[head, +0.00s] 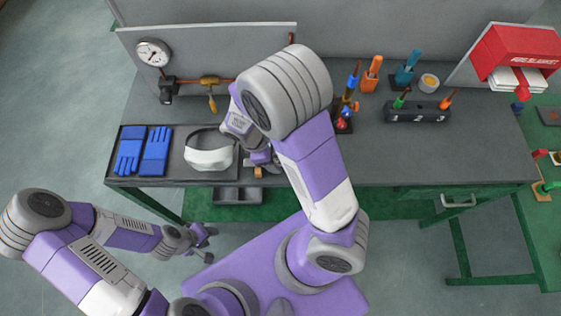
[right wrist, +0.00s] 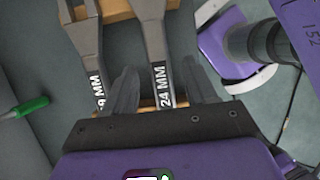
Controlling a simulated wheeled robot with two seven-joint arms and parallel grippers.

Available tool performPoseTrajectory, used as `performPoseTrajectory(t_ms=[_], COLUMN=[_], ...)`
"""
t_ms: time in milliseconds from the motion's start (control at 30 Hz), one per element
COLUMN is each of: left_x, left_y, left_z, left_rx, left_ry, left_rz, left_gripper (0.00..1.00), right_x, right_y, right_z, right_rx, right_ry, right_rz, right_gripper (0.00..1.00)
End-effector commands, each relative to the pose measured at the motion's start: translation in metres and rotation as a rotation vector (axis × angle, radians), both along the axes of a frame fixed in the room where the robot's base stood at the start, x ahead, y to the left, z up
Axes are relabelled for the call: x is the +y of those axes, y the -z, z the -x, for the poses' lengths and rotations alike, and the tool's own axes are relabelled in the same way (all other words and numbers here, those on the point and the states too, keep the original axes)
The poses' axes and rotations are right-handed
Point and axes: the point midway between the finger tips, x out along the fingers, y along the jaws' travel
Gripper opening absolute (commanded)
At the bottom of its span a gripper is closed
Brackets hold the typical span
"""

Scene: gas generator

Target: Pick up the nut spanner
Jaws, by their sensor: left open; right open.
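In the right wrist view a grey spanner marked 24 MM (right wrist: 155,45) lies over a wooden rack, its handle running toward me. A second grey spanner (right wrist: 84,45), its marking ending in MM, lies left of it. My right gripper (right wrist: 160,85) is open, with one finger on each side of the 24 MM handle; I cannot tell if they touch it. In the head view my right arm hides most of this spot at the bench's front edge. My left gripper (head: 203,237) is open and empty, low in front of the bench.
The workbench (head: 390,155) holds blue gloves (head: 142,150), a white visor (head: 208,155) and a pressure gauge (head: 153,52) at the left. A dark tool holder (head: 417,113) stands at the right. The bench's right front is clear. A green-handled tool (right wrist: 27,107) lies left of my right gripper.

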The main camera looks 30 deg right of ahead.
Motion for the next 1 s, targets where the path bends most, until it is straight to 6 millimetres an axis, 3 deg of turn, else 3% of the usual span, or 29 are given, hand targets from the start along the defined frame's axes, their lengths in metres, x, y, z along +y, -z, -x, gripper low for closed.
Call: performPoseTrajectory(t_ms=[233,600,867,1000], left_x=[0.0,0.0,0.0,0.0], left_y=[0.0,0.0,0.0,-0.004], left_z=[0.0,0.0,0.0,0.0], left_rx=[0.0,0.0,0.0,0.0], left_ry=[0.0,0.0,0.0,0.0], left_rz=[0.0,0.0,0.0,0.0], left_gripper=[0.43,0.43,0.43,0.43], right_x=[-0.001,-0.001,-0.001,0.0], right_y=[0.001,0.001,0.001,-0.01], right_z=[0.001,0.0,0.0,0.0], right_rx=[0.0,0.0,0.0,-0.002], right_ry=[0.0,0.0,0.0,0.0], right_rz=[0.0,0.0,0.0,-0.002], right_gripper=[0.56,0.0,0.0,0.0])
